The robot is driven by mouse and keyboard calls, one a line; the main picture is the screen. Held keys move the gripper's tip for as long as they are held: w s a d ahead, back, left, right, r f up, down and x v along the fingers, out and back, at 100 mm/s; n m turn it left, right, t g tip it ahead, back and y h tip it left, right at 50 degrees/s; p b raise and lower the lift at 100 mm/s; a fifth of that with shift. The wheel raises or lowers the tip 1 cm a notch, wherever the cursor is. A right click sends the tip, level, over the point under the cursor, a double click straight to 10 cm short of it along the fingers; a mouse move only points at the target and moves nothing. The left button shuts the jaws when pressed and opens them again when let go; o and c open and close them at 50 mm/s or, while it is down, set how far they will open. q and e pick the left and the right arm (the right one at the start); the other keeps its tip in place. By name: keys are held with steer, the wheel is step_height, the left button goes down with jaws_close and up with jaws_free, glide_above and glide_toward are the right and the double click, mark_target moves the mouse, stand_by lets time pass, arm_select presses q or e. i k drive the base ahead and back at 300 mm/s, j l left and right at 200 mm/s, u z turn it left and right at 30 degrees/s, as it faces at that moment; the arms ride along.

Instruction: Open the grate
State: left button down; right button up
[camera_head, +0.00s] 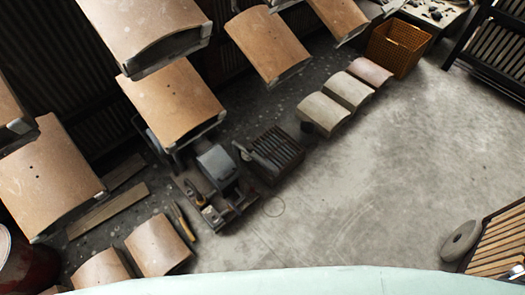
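A dark slatted piece that looks like a grate (274,152) sits low on the floor near the middle of the view, beside a grey motor-like machine (217,165). I cannot tell if this is the task's grate, or if it is open or shut. A dark slatted rack (500,48) also stands at the top right. Neither of my grippers is in view.
Several tan curved panels (172,98) hang at the upper left. More curved pieces (347,91) lie on the floor. An orange crate (397,47) stands at the top. A slatted wooden pallet (500,245) and grey disc (461,241) are lower right. The concrete floor (385,170) between is clear.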

mark_target(278, 146)
steer(key=i+l+u, duration=0.1)
steer(key=l, duration=0.25)
steer(key=i+l+u, duration=0.1)
steer(key=i+l, duration=0.2)
steer(key=i+l+u, duration=0.1)
steer(key=l, duration=0.35)
steer(key=i+l+u, duration=0.1)
steer(key=i+l, duration=0.15)
steer(key=l, duration=0.15)
steer(key=i+l+u, duration=0.15)
steer(key=l, duration=0.25)
